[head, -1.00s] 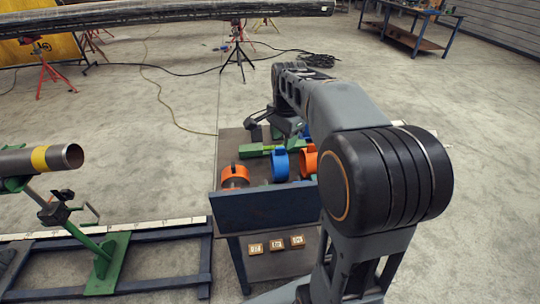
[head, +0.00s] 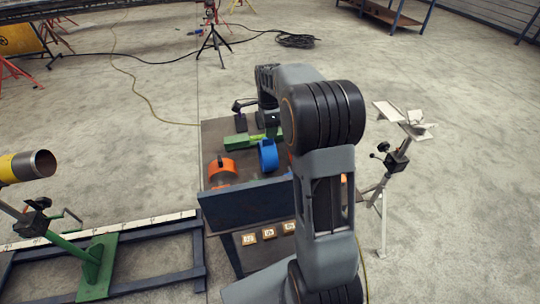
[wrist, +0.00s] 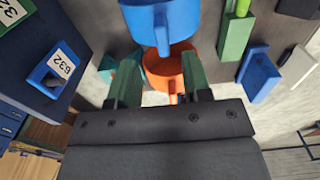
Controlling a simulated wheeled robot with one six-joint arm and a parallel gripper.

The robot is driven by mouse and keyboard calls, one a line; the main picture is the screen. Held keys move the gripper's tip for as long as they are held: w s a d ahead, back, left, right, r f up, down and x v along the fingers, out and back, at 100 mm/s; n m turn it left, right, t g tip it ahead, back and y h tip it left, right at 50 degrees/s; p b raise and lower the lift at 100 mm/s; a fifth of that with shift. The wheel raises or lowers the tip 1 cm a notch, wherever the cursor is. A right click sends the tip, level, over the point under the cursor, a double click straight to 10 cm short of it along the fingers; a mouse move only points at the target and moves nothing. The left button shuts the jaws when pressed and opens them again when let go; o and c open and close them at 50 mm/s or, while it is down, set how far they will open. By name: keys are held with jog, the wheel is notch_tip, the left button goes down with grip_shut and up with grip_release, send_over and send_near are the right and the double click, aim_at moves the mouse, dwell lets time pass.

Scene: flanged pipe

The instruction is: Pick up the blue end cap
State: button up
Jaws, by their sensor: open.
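The blue end cap (head: 268,155) stands on the worktable (head: 216,131) in the head view, behind the dark front panel. It also shows in the wrist view (wrist: 160,22), at the top, with a small handle-like tab pointing down. My gripper (wrist: 160,55) is open, with its two green-padded fingers apart. The blue cap lies beyond the fingertips and is not between them. An orange end cap (wrist: 172,66) appears in the gap between the fingers; whether they touch it cannot be told. In the head view my arm hides most of the gripper.
An orange cap (head: 222,170) is left of the blue one, beside a green tool (head: 240,142). The dark panel (head: 247,203) borders the table's front. A tripod stand (head: 395,160) is at right, and a pipe with a yellow band (head: 28,166) at left.

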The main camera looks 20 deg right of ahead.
aim_at(268, 153)
jog(key=shift+w+d+f+p, duration=0.15)
jog(key=shift+f+p, duration=0.15)
jog(key=shift+f, duration=2.3)
grip_shut()
